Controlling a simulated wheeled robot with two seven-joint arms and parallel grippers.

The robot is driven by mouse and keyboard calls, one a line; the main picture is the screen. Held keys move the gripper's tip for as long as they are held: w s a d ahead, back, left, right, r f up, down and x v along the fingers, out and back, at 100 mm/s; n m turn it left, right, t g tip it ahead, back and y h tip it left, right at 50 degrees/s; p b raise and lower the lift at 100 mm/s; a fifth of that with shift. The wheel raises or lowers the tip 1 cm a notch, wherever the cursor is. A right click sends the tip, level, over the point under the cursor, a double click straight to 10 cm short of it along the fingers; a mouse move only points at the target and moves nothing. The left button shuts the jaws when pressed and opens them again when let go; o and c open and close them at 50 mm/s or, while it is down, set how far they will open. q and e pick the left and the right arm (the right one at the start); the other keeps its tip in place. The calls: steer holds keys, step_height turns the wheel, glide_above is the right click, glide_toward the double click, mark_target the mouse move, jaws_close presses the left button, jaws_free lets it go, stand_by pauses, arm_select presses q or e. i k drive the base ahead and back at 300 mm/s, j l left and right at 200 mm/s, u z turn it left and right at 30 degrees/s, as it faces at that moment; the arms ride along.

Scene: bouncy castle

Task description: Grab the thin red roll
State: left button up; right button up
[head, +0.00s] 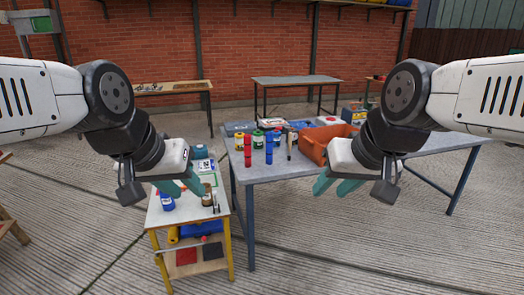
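A thin red roll (247,150) stands upright near the left front edge of the grey table (290,169). A blue roll (269,148) of similar shape stands just right of it. My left gripper (186,187) hangs to the left of the red roll, over the small cart, with its teal fingers apart and nothing seen between them. My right gripper (334,188) hangs to the right, in front of the orange crate, with its fingers apart and empty. Neither gripper touches the rolls.
An orange crate (312,150) and several cans and bottles stand behind and right of the rolls. A small yellow-legged cart (181,215) with bottles stands at the left. Two benches stand by the brick wall. The table's front edge before the rolls is clear.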

mark_target(247, 136)
steer(key=i+l+u, duration=0.1)
steer(key=i+u, duration=0.35)
steer(key=i, duration=1.3)
